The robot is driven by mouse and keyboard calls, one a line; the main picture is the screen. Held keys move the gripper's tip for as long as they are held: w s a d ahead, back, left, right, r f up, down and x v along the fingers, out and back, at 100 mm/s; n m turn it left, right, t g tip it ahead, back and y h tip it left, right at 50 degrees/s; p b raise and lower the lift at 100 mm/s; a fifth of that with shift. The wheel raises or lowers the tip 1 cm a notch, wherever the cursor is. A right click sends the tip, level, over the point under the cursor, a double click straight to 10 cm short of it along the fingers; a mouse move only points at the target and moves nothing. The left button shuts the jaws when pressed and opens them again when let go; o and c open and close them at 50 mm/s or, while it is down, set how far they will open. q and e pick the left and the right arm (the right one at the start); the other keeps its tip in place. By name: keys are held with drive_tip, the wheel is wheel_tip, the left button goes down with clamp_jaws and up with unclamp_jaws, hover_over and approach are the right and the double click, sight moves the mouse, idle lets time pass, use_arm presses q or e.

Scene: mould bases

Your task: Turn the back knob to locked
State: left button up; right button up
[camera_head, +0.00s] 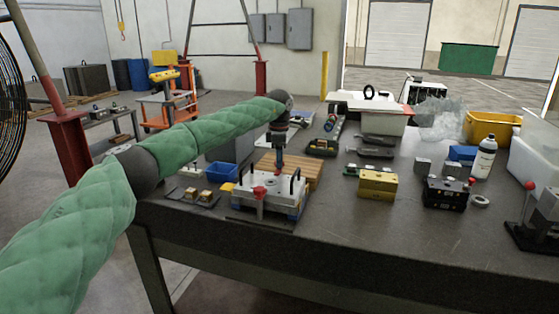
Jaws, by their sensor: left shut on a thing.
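The mould base (289,207) is a pale metal plate block near the front left of the dark table, with black handles on top. A red front knob (259,191) stands at its near edge. My left arm comes in from the left in a green sleeve and bends down over the block. My left gripper (279,172) points down at the back part of the block and is shut on the back knob, of which only a little red shows at the fingertips. The knob's turn angle cannot be made out. My right gripper is not in view.
A wooden slatted board (308,171) lies just behind the block. A blue bin (222,172) is to its left. A yellow block (377,184) and a black block (445,194) stand to the right.

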use_arm(q)
drive_tip(key=shift+r+m, duration=0.1)
drive_tip(key=shift+m, duration=0.4)
drive_tip(key=o, duration=1)
